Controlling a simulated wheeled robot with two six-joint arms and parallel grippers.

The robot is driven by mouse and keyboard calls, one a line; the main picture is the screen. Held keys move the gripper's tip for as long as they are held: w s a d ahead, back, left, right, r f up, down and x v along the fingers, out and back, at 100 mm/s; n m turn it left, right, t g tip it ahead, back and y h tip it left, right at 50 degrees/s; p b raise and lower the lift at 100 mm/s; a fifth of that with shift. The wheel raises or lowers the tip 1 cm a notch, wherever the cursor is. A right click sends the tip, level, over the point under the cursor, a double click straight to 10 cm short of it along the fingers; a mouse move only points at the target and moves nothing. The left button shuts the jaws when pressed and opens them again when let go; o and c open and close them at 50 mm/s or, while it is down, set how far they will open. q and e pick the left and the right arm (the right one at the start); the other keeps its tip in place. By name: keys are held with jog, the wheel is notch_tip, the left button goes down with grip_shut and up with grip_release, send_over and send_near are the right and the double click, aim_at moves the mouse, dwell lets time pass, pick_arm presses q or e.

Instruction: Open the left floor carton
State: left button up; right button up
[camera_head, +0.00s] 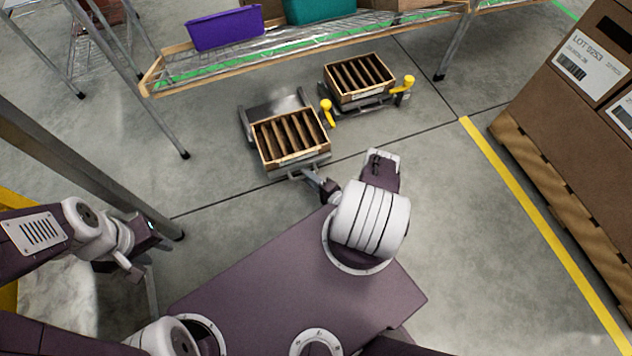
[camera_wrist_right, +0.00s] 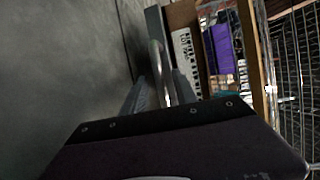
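The left floor carton (camera_head: 290,137) is a brown open-topped box with dark slats inside, tilted on a low grey stand. A grey panel lies behind it. My right gripper (camera_head: 318,182) is low at its front edge, by a grey bar there. In the right wrist view, my right gripper's fingers (camera_wrist_right: 160,95) stand apart with a curved grey metal bar (camera_wrist_right: 157,62) between them; whether they touch it is unclear. My left gripper (camera_head: 150,238) is far to the left, away from the cartons; its fingers are too small to read.
A second slatted carton (camera_head: 360,78) with yellow handles (camera_head: 404,84) stands just behind to the right. A wire rack (camera_head: 300,45) with a purple bin (camera_head: 225,27) is behind. Stacked boxes on a pallet (camera_head: 560,190) stand right. Floor between is clear.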

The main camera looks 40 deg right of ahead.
jog(key=p+v, duration=0.3)
jog(key=v, duration=0.4)
jog(key=shift+s+r, duration=0.1)
jog(key=shift+r, duration=0.05)
jog(key=shift+s, duration=0.2)
